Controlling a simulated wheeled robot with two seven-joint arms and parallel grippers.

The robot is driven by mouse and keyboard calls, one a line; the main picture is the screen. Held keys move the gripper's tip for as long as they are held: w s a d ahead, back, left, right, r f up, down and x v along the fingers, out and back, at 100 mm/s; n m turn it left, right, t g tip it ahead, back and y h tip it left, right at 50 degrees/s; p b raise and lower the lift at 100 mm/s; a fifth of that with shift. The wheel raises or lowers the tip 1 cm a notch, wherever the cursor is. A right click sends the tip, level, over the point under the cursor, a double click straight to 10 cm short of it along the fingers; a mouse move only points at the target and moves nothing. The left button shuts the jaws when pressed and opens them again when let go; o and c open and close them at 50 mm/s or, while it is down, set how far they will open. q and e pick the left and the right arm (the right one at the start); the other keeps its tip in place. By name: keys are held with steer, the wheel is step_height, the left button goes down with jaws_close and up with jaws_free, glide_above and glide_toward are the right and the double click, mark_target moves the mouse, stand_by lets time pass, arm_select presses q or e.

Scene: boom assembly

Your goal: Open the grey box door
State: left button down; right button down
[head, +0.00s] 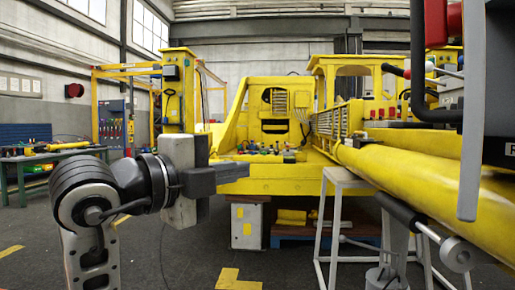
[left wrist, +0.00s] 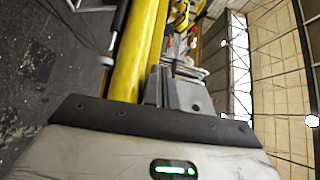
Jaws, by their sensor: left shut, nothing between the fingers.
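A grey box (head: 247,224) with yellow labels on its front stands low, near the floor, in front of the yellow machine. Its door looks closed, but it is small and its edges are hard to make out. My left gripper (head: 232,173) is in the air, left of centre in the head view, pointing right. It appears above the box in the picture, nearer to me and not touching it. Its fingers are shut together and empty in the left wrist view (left wrist: 172,90). The grey box cannot be made out in that view. My right gripper does not show.
A long yellow boom (head: 425,180) runs along the right side, with a grey stand (head: 338,180) beneath it. Small parts lie on the yellow machine (head: 265,185). A workbench (head: 50,155) stands far left. The dark floor (head: 190,255) is open at centre left.

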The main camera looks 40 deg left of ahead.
arm_select(q)
steer(key=w+a+p, duration=0.1)
steer(key=w+p, duration=0.1)
steer(key=w, duration=0.6)
steer(key=shift+a, duration=0.2)
steer(key=shift+d, duration=0.1)
stand_by(1.1)
